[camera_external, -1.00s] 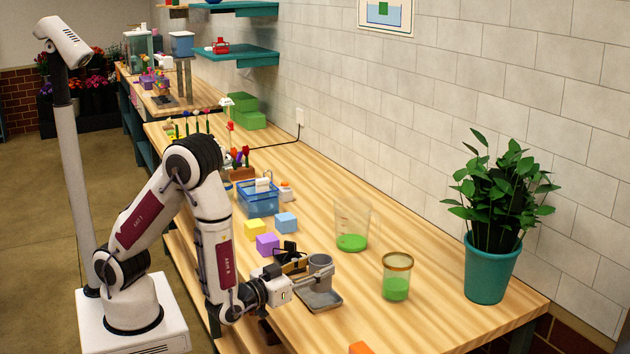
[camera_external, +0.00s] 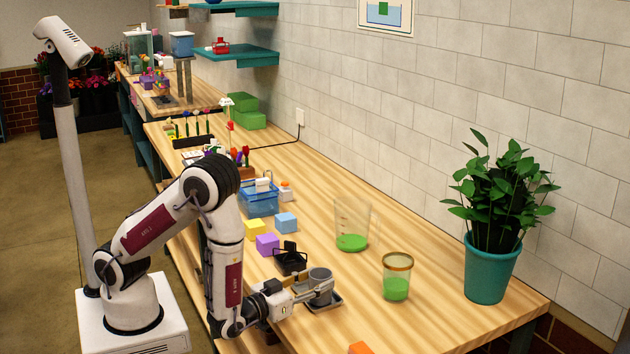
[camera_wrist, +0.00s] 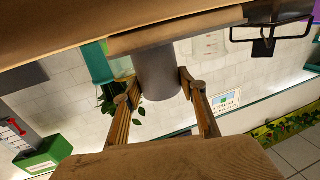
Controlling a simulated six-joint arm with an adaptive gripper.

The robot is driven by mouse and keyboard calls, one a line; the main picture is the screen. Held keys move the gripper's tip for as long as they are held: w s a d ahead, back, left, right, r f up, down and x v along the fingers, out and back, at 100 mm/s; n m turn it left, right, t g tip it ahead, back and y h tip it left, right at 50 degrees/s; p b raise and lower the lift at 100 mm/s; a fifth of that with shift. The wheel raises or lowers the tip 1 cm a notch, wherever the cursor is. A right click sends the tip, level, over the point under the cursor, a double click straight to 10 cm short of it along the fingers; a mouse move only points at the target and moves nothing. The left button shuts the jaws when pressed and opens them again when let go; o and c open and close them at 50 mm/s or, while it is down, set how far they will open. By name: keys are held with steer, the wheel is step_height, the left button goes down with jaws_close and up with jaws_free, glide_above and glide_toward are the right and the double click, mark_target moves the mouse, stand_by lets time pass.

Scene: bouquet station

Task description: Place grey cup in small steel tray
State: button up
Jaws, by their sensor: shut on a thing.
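The grey cup (camera_external: 320,285) is upright between the fingers of my gripper (camera_external: 308,289) in the external view. In the wrist view the cup (camera_wrist: 157,75) shows between the two fingers of my gripper (camera_wrist: 160,88), which are closed on its sides. The small steel tray (camera_external: 326,304) lies on the table directly under the cup, and only its rim and corners show. The cup's base is at or just above the tray floor; contact cannot be told.
A black wire-handled holder (camera_external: 290,260) stands just behind the gripper, with purple (camera_external: 267,244), blue (camera_external: 286,222) and yellow (camera_external: 255,228) cubes beyond. A jar of green liquid (camera_external: 397,284) and a beaker (camera_external: 352,232) stand to the right. An orange block (camera_external: 360,348) is in front.

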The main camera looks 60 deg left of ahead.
steer(key=shift+f, duration=0.1)
steer(key=o, duration=1.3)
steer(key=shift+v, duration=3.8)
